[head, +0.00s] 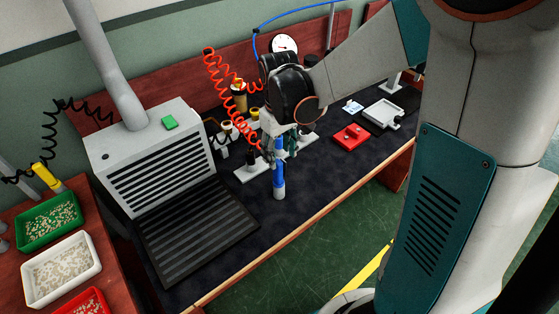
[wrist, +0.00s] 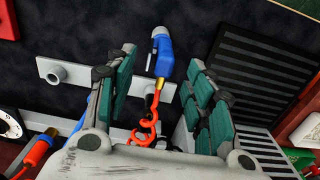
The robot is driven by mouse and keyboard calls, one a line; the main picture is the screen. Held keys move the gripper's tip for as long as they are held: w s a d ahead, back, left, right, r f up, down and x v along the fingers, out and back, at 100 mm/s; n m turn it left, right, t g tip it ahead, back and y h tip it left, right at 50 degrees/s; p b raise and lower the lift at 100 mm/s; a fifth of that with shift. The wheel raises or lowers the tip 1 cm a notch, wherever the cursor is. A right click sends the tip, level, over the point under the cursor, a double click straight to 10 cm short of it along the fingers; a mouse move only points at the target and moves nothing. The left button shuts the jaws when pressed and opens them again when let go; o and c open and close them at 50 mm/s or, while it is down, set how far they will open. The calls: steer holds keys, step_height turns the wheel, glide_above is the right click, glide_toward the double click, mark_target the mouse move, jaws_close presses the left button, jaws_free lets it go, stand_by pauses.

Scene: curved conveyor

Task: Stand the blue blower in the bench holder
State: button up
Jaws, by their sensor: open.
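The blue blower (head: 279,175) with a grey end is upright below my gripper (head: 279,138) in the head view. In the wrist view the blower (wrist: 164,58) lies between the open fingers of my gripper (wrist: 160,88), with gaps on both sides. An orange coiled hose (wrist: 145,130) runs from it. A pale bar with round sockets (wrist: 82,80), apparently the bench holder, passes behind the blower in the wrist view; its plate (head: 246,174) shows beside the blower in the head view. I cannot tell whether the blower touches it.
A grey vented unit (head: 150,150) and its dark grille (head: 195,235) stand to the left. A red block (head: 350,137) and a pale tray (head: 383,114) lie to the right. The red coiled hose (head: 222,85) hangs behind my gripper. The dark bench front is clear.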

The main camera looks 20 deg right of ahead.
step_height(320, 180, up, 7)
steer(key=shift+f, duration=0.2)
stand_by(0.4)
steer(key=s+r+m+t, duration=0.1)
steer(key=s+r+t, duration=0.2)
steer(key=s, duration=0.4)
steer(key=s+r+m+t, duration=0.2)
steer(key=s+r+t, duration=0.1)
steer(key=s, duration=0.5)
steer(key=shift+r+m+t, duration=0.2)
steer(key=shift+m+t, duration=0.1)
steer(key=shift+t, duration=0.3)
stand_by(1.0)
